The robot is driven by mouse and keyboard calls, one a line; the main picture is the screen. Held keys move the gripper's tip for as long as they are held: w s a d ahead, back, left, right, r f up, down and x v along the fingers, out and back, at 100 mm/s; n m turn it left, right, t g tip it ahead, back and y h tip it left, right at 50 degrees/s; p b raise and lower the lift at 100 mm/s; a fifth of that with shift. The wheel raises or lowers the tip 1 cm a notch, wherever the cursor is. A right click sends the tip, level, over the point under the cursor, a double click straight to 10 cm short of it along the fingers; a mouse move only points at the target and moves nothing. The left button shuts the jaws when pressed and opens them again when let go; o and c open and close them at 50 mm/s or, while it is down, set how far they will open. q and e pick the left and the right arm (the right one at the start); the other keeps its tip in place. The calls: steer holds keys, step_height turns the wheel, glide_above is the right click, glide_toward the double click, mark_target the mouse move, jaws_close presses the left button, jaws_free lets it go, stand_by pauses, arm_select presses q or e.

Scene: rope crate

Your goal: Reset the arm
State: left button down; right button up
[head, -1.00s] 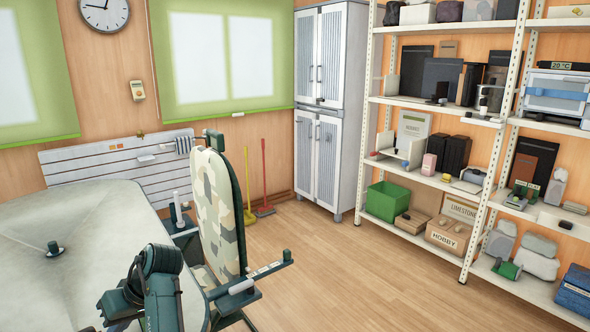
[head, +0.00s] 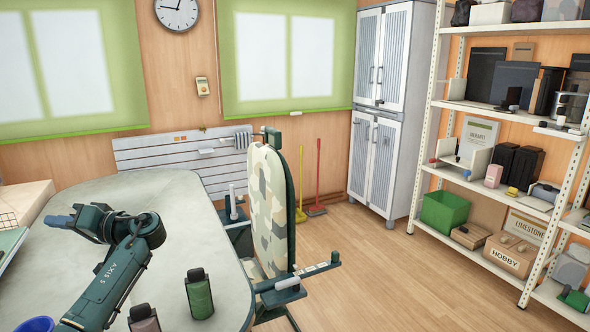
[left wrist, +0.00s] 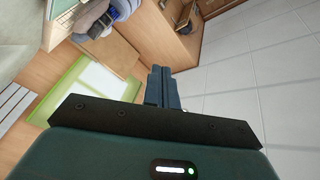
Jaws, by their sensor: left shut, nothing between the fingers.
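My left arm reaches up from the bottom left of the head view, above the grey table (head: 190,235). Its left gripper (head: 58,221), with blue fingers, points to the left. My right gripper is not in view. No rope or crate can be made out.
A dark green bottle (head: 199,294) and a brownish bottle (head: 143,318) stand near the table's front. A blue round container (head: 37,325) and a pale box (head: 22,200) are at the left.

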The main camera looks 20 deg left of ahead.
arm_select(q)
steer(key=w+f+m+t+h, duration=0.4)
steer(key=w+m+t, duration=0.6)
steer(key=w+t, duration=0.4)
steer(key=w+d+m+t+h, duration=0.5)
steer(key=w+d+t+h, duration=0.45)
steer(key=d, duration=0.25)
steer(key=s+d+f+m+g+h, duration=0.1)
steer(key=s+d+f+h, duration=0.1)
steer(key=s+d+f, duration=0.4)
steer(key=s+d+f+g+h, duration=0.1)
steer(key=s+d+f+g, duration=0.1)
steer(key=d+f, duration=0.6)
steer(key=s+d+f+m+g+h, duration=0.1)
steer(key=s+d+f+h, duration=0.1)
steer(key=s+d+f, duration=0.5)
steer(key=s+d+f+n+g+h, duration=0.1)
steer(key=s+d+f, duration=0.3)
steer(key=s+d, duration=0.3)
steer(key=s+d+f+n+g+h, duration=0.1)
steer(key=s+d+f, duration=0.4)
steer(key=s, duration=0.8)
steer(key=d+g, duration=0.1)
steer(key=d, duration=0.2)
steer(key=shift+s+f+n+h, duration=0.3)
steer(key=shift+s+h, duration=0.05)
